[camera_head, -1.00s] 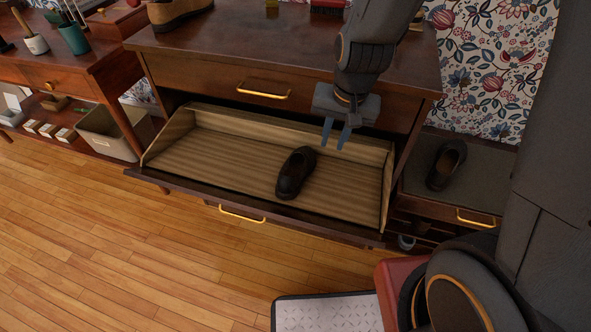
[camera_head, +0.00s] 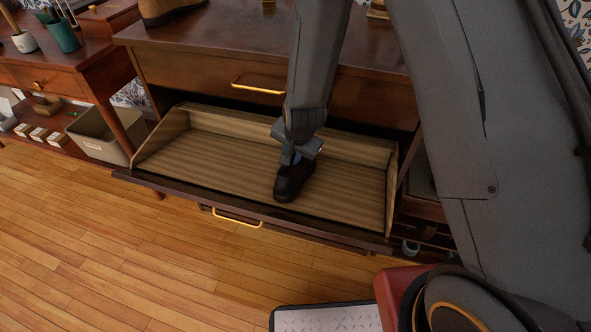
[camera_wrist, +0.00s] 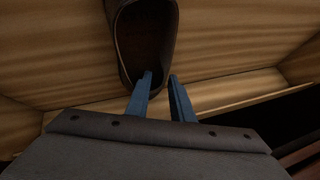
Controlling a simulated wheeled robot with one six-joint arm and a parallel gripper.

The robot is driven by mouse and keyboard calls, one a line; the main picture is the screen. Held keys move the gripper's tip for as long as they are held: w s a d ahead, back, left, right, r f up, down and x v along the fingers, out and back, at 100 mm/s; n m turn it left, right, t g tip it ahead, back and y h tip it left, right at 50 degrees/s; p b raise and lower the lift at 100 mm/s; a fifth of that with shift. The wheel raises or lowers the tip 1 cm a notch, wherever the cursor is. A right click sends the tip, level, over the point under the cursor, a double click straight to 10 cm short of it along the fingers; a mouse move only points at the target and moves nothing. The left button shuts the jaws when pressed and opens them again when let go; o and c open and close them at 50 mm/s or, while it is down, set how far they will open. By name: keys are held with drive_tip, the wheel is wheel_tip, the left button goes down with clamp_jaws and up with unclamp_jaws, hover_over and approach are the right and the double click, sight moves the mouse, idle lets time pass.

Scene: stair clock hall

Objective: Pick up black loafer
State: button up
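The black loafer (camera_head: 291,184) lies in the open, striped-lined drawer (camera_head: 215,160), right of its middle, toe toward the front. My gripper (camera_head: 291,157) is down at the shoe's rear end. In the wrist view the loafer (camera_wrist: 126,50) shows its dark opening at the top. My gripper's two blue fingers (camera_wrist: 160,77) are apart. The left fingertip overlaps the shoe's opening and the right one is at its right side edge. I cannot tell whether either touches the shoe.
The dresser top (camera_head: 220,50) overhangs the drawer, with a brown shoe (camera_head: 170,10) on it. A gold drawer handle (camera_head: 258,87) sticks out just behind. A beige bin (camera_head: 100,135) stands at left. The drawer's left side is empty.

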drive_tip(key=shift+x, duration=1.15)
clamp_jaws()
drive_tip(key=shift+r, duration=0.1)
